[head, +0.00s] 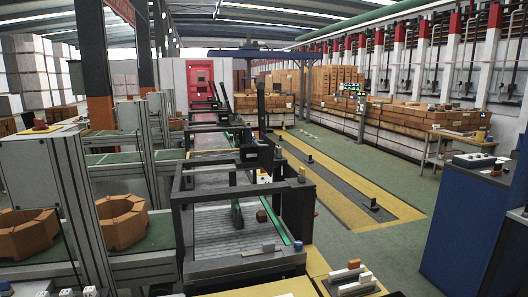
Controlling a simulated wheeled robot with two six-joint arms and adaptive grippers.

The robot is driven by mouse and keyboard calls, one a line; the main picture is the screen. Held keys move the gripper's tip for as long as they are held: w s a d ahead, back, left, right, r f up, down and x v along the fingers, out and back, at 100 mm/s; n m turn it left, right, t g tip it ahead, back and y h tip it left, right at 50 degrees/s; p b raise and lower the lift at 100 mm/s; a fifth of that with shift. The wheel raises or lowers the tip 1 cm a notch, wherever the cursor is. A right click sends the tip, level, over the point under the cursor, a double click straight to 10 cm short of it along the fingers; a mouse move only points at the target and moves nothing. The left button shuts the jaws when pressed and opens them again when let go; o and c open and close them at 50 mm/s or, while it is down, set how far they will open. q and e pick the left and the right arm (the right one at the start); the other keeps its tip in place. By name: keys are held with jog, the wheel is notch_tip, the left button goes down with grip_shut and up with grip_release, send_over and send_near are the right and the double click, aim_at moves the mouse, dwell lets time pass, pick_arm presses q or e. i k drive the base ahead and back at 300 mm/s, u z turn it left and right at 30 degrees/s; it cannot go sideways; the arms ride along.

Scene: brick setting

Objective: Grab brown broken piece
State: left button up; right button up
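A small reddish-brown piece (262,216) lies on the grey slatted bed of the conveyor (225,240), near its right side and next to a green strip. It is too small to tell whether its edges are broken. Neither of my grippers can be made out in the head view, so nothing is seen touching the piece.
Grey pieces (268,248) lie at the conveyor's near edge. Large orange-brown hollow bricks (122,220) sit on green belts at left. A tray with white and reddish pieces (354,277) is at bottom right. A blue cabinet (462,235) stands at right. Black frame bars surround the conveyor.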

aim_at(262, 216)
jog(key=z, duration=2.75)
jog(key=i, duration=3.35)
jog(key=u, duration=3.15)
jog(key=i, duration=1.6)
